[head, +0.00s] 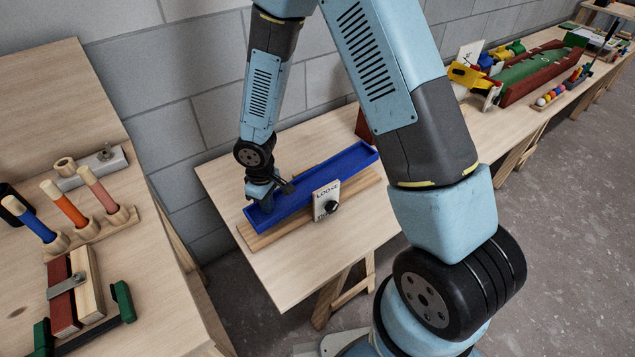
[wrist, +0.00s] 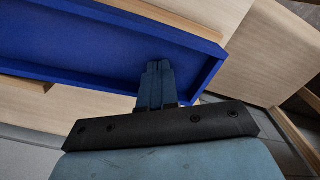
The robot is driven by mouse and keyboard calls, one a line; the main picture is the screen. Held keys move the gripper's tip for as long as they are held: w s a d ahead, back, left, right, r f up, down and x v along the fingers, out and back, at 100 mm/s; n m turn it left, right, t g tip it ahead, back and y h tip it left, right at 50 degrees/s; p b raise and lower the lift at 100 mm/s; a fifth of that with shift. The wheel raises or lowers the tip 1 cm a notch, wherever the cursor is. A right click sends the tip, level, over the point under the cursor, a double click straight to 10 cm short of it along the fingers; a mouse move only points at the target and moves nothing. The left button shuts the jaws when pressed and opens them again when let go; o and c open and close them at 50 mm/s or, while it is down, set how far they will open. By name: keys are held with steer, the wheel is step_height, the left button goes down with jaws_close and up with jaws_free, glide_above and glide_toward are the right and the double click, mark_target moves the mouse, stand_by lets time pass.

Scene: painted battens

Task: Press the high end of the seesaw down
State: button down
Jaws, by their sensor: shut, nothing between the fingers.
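The seesaw is a long blue tray (head: 318,177) with raised rims over a wooden base (head: 262,240). Its left end sits close to the base; its right end stands clearly higher above it. My gripper (head: 264,205) is shut and empty, pointing down into the left end of the tray. In the wrist view the closed fingertips (wrist: 155,68) are over the blue tray floor (wrist: 90,40), near its end wall. They look at or very near the floor; I cannot tell whether they touch. A pale plate with lettering (head: 325,193) and a black knob (head: 331,207) stands at the tray's front middle.
The seesaw stands on a wooden table (head: 285,272) against a grey block wall. A left table holds coloured pegs (head: 63,203) and a clamp (head: 122,302). A right bench carries a green board (head: 538,75) and toys. Bare tabletop lies in front of the seesaw.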

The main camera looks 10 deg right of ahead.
steer(key=shift+f, duration=0.8)
steer(key=shift+r, duration=0.1)
stand_by(0.5)
step_height(320, 180, up, 12)
stand_by(2.1)
stand_by(0.4)
